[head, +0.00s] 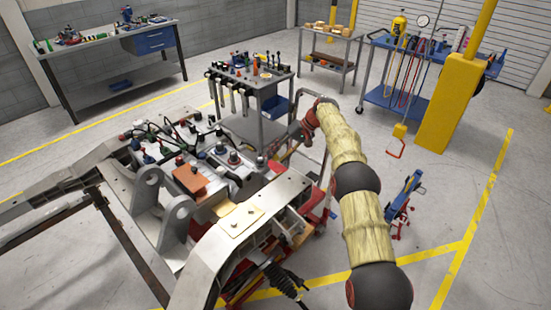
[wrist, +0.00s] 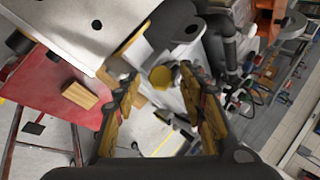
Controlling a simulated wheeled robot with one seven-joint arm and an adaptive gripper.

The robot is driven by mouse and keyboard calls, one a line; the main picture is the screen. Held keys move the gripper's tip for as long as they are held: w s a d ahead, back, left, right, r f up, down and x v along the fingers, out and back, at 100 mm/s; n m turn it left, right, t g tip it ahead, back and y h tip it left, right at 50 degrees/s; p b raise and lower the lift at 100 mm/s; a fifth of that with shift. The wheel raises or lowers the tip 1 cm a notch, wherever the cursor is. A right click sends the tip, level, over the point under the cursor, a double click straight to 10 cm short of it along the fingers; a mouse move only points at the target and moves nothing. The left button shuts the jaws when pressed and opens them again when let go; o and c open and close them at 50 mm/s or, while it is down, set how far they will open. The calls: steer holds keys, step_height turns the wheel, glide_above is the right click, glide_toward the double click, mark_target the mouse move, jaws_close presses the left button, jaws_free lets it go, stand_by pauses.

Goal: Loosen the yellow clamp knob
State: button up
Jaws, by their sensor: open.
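The yellow clamp knob (wrist: 161,77) shows in the wrist view as a small round yellow disc beside white and grey chassis parts. My gripper (wrist: 158,80) is open, its two worn yellow-brown fingers pointing toward the knob, which appears between the fingertips. The frames do not show whether either finger touches it. In the head view my gripper (head: 284,152) is at the far side of the chassis fixture (head: 190,272). I cannot make out the knob there.
In the wrist view, a metal plate (wrist: 88,22) and a red part with a wooden block (wrist: 80,95) lie left; dark hoses (wrist: 228,50) lie right. In the head view, a tool cart (head: 275,100) stands behind the fixture, and a yellow post (head: 450,105) stands right.

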steer(key=v, duration=1)
steer(key=s+d+f+m+h, duration=0.2)
steer(key=s+d+f+m, duration=0.15)
steer(key=f, duration=0.65)
steer(key=s+d+r+t+h, duration=0.2)
steer(key=s+r, duration=0.5)
steer(key=s, duration=1.1)
steer(key=s+d+r+n+t+h, duration=0.1)
steer(key=s+r, duration=0.7)
steer(key=s, duration=1)
steer(key=s+d+r+t+h, duration=0.2)
steer(key=s+r, duration=0.5)
steer(key=s, duration=1.1)
steer(key=shift+d+r+t+h, duration=0.3)
steer(key=shift+d+r, duration=0.05)
steer(key=shift+d, duration=0.1)
